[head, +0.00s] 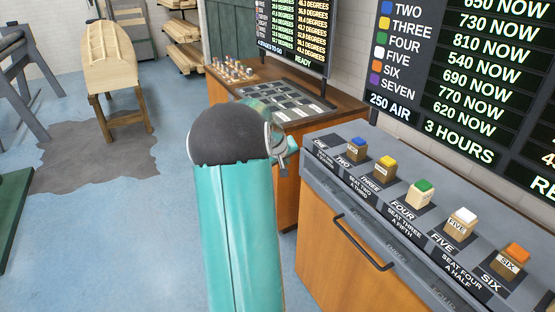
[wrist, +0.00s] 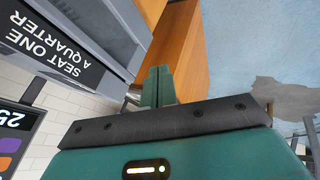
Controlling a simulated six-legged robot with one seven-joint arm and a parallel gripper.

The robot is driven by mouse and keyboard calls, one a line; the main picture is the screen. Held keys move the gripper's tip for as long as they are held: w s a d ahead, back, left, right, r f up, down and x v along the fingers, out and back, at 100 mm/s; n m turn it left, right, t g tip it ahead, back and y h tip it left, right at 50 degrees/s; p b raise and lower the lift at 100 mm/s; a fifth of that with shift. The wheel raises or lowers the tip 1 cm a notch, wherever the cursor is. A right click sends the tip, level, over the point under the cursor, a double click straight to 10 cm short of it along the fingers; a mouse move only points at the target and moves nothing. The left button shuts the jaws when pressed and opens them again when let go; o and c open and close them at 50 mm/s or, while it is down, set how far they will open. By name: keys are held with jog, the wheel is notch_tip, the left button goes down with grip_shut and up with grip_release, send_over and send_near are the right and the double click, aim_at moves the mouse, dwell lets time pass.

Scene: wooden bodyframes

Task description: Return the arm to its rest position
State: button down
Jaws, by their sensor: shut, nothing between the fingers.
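My arm (head: 235,230) rises from the bottom middle of the head view, teal with a dark rounded joint (head: 230,135) at its top. Beyond this joint only small teal parts show, beside the grey console, and the fingers cannot be made out there. In the wrist view my gripper (wrist: 158,84) shows two dark green fingers side by side, shut with nothing between them.
The grey console (head: 345,185) holds several wooden blocks with coloured tops, such as a green one (head: 421,192). A wooden desk (head: 345,105) with a screen (head: 290,35) stands behind. A wooden frame on a stand (head: 108,60) is at back left. Blue floor (head: 110,240) is clear at left.

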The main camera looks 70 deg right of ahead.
jog(key=shift+r, duration=0.1)
jog(key=w+a+r+n+t+y, duration=0.1)
jog(key=w+a+r, duration=0.4)
jog(key=a, duration=0.6)
jog(key=w+a+r+n+t+y, duration=0.1)
jog(key=w+a+r+t, duration=0.15)
jog(key=w+a, duration=0.65)
jog(key=w+a+r+n+t+y, duration=0.15)
jog(key=w+a+r, duration=0.3)
jog(key=a, duration=0.85)
jog(key=s+a+r+n+y, duration=0.1)
jog(key=a+r+n, duration=0.1)
jog(key=a, duration=1.3)
jog(key=s+a+n+y, duration=0.1)
jog(key=s+a, duration=0.3)
jog(key=a, duration=0.4)
jog(key=s+a+f+n+y, duration=0.1)
jog(key=s+a+n+y, duration=0.1)
jog(key=s+a, duration=0.3)
jog(key=a+n, duration=0.1)
jog(key=a, duration=0.2)
jog(key=shift+s+a+t, duration=0.15)
jog(key=shift+a+t, duration=0.25)
jog(key=shift+d, duration=0.25)
